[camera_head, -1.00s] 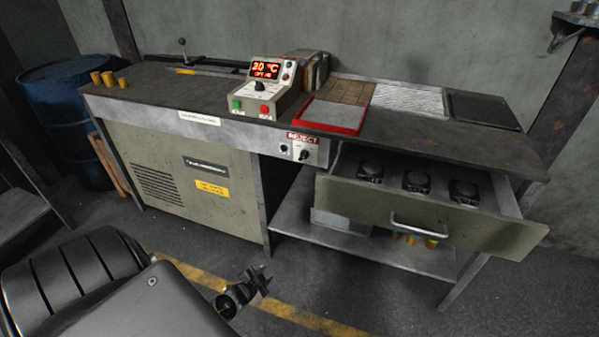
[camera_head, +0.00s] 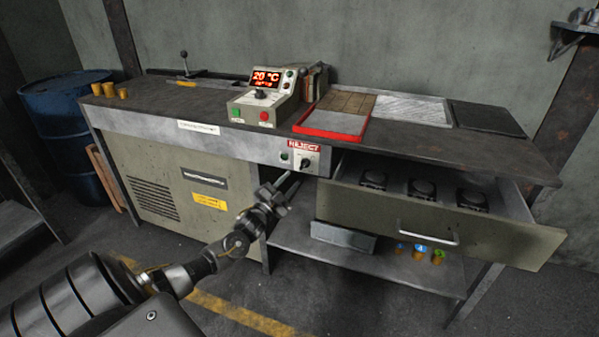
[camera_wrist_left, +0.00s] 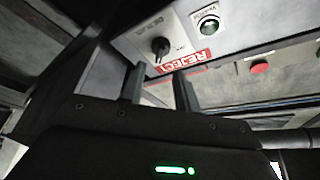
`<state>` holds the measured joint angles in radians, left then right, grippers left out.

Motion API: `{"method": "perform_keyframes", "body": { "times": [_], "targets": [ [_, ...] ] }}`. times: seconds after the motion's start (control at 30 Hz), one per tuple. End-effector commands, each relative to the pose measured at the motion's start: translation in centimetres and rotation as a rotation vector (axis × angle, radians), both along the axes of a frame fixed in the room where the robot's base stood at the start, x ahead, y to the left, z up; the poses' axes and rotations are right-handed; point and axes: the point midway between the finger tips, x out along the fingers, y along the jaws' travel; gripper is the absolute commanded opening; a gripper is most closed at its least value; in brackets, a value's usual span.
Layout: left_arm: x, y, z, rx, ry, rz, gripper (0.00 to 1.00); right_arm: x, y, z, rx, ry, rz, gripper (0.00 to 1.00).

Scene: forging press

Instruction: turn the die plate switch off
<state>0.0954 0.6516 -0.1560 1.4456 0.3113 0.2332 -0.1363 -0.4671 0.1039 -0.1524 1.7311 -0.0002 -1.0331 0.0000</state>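The black rotary switch knob (camera_head: 305,162) sits on a small white panel on the bench front, below the red REJECT label (camera_head: 303,143). I cannot tell the knob's exact setting. My left gripper (camera_head: 289,181) is below and left of the panel in the head view. Its two fingers (camera_wrist_left: 159,82) stand apart with nothing between them, and they appear clear of the knob. My right gripper is in neither view.
A control box (camera_head: 265,95) with a red display stands on the bench, beside a red-rimmed tray (camera_head: 330,135). The open drawer (camera_head: 430,225) juts out to the right of the panel. A lower shelf (camera_head: 400,270) lies beneath it. Small orange cylinders (camera_head: 109,90) stand at the left.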

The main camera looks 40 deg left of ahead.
Motion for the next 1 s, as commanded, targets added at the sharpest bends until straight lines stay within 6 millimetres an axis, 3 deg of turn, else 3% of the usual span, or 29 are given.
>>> {"method": "perform_keyframes", "body": {
  "times": [0.1,0.3,0.73,1.0],
  "targets": [
    [2.3,0.1,0.7,0.0,-0.002,0.002,0.32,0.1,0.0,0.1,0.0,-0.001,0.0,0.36],
    [4.9,0.3,1.3,0.0,0.0,0.001,0.32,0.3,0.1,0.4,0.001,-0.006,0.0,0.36],
    [6.0,0.3,1.6,0.0,0.002,0.001,0.32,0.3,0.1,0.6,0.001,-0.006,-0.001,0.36],
    [6.0,0.3,1.6,-0.001,0.002,0.0,0.0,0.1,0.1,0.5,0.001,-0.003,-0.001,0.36]
  ]
}}
